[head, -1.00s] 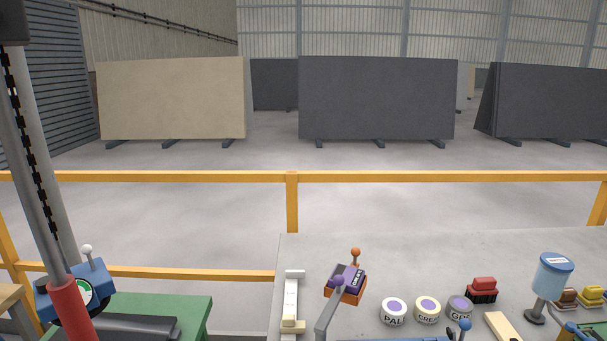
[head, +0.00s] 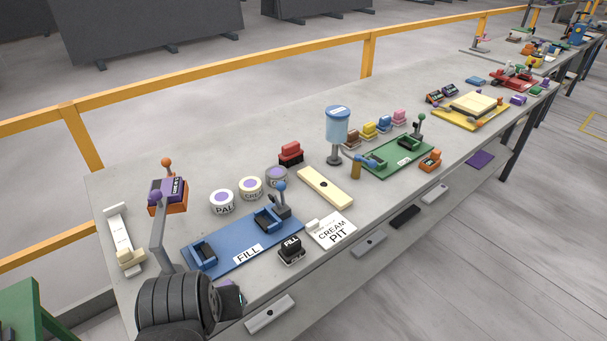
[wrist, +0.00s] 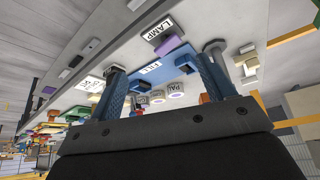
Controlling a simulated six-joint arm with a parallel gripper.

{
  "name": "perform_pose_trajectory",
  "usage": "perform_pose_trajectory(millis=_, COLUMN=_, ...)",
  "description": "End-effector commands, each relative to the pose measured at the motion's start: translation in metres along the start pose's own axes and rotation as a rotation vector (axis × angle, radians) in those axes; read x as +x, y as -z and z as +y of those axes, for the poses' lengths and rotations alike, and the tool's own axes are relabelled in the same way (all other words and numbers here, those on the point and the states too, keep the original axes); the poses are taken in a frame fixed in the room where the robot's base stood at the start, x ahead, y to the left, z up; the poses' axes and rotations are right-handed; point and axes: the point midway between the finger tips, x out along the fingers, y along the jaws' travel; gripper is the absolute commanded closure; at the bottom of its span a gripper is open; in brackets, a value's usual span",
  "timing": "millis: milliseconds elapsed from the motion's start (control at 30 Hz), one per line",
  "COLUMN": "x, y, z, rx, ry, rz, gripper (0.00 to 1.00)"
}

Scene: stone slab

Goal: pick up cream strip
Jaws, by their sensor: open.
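The cream strip (head: 325,187) lies flat on the stone bench in the head view. It has a dark spot near its middle. It lies behind the white "CREAM PIT" card (head: 331,231) and right of the lidded pots. My gripper (wrist: 165,62) shows in the wrist view as two blue fingers spread apart, with nothing held between them. In the head view my dark wrist is at the bottom left, well apart from the strip; the fingers are not clear there.
A blue "FILL" board (head: 238,243) with clamps lies between my wrist and the strip. A black block (head: 291,250), a red-topped block (head: 291,153) and a blue-topped dispenser (head: 337,127) stand nearby. A pale holder (head: 122,238) is at the left end.

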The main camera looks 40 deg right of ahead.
Motion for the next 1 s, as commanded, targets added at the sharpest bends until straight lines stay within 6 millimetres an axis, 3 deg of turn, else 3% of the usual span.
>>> perform_pose_trajectory(millis=167, x=-0.014, y=0.045, z=0.009, rx=-0.029, ry=-0.015, rz=-0.038, gripper=0.25)
perform_pose_trajectory(millis=500, x=-0.028, y=0.164, z=0.046, rx=-0.118, ry=-0.036, rz=-0.14, gripper=0.25)
perform_pose_trajectory(millis=767, x=-0.014, y=0.246, z=0.089, rx=-0.184, ry=-0.033, rz=-0.217, gripper=0.25)
perform_pose_trajectory(millis=1000, x=0.016, y=0.31, z=0.14, rx=-0.242, ry=-0.017, rz=-0.287, gripper=0.25)
